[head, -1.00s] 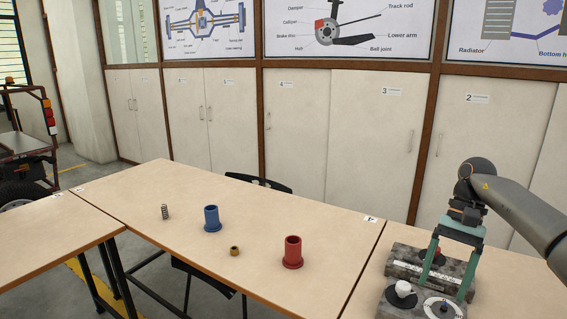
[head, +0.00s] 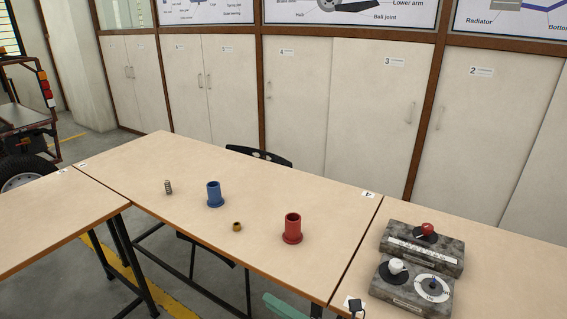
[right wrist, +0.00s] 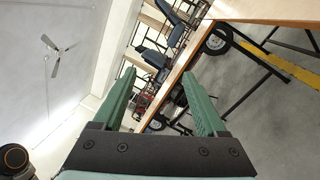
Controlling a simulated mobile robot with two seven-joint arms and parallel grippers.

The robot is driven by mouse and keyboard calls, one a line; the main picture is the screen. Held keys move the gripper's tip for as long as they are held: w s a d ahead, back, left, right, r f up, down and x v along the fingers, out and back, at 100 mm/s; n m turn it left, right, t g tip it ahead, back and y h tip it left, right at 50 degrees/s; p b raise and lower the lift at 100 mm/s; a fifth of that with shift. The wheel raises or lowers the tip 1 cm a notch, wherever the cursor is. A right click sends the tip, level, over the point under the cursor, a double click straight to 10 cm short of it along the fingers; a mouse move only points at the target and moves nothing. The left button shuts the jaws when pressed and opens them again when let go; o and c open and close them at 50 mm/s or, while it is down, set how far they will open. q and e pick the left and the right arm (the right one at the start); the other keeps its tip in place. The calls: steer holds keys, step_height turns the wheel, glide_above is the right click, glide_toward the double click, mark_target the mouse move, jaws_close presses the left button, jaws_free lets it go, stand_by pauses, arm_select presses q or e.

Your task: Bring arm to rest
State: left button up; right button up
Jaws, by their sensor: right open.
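My right gripper (right wrist: 159,88) is open in the right wrist view. Its two green fingers are apart, with nothing between them. In the head view only a green piece of it (head: 285,306) shows at the bottom edge, in front of the table; the rest is out of frame. My left gripper is not in view.
The table holds a spring (head: 168,187), a blue flanged cylinder (head: 214,195), a small brass ring (head: 237,227) and a red flanged cylinder (head: 292,229). Two grey control boxes, with a red knob (head: 427,229) and a white knob (head: 395,266), stand at right. A black chair (head: 258,156) is behind.

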arm_select(q)
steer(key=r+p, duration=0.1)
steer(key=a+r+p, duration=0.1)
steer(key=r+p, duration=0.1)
steer(key=p, duration=0.1)
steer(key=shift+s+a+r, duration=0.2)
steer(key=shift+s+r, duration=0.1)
arm_select(e)
steer(key=s+d+f+m+h, duration=0.7)
steer(key=s+d+f+m, duration=0.1)
steer(key=m, duration=0.8)
steer(key=s+d+f+m+h, duration=0.8)
steer(key=s+d+m, duration=0.2)
steer(key=m, duration=0.6)
steer(key=shift+s+m+g, duration=0.3)
steer(key=shift+s, duration=0.35)
